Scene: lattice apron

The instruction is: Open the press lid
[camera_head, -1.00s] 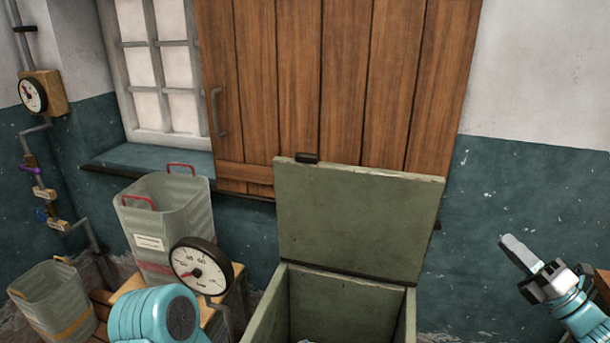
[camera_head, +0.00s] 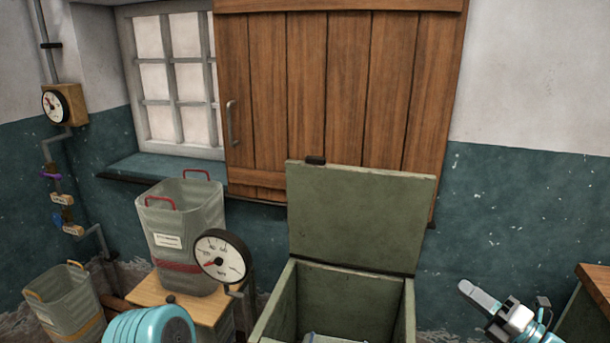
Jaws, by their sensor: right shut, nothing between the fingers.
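The green press lid (camera_head: 360,220) stands raised, about upright, at the back edge of the green press box (camera_head: 345,300). A small dark handle (camera_head: 316,160) sits on the lid's top edge. The box is open and something pale lies low inside it, mostly cut off by the frame. My right gripper (camera_head: 480,298) is shut and empty, to the right of the box and apart from the lid. My left gripper is not in view; a rounded teal part of mine shows at the bottom left.
A bin with red handles (camera_head: 185,225) stands on a wooden stand (camera_head: 150,292), beside a gauge (camera_head: 220,257). Another bin (camera_head: 65,305) is at lower left. A wooden shutter (camera_head: 335,90) hangs behind the lid. A wood-topped bench (camera_head: 598,280) is at the right edge.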

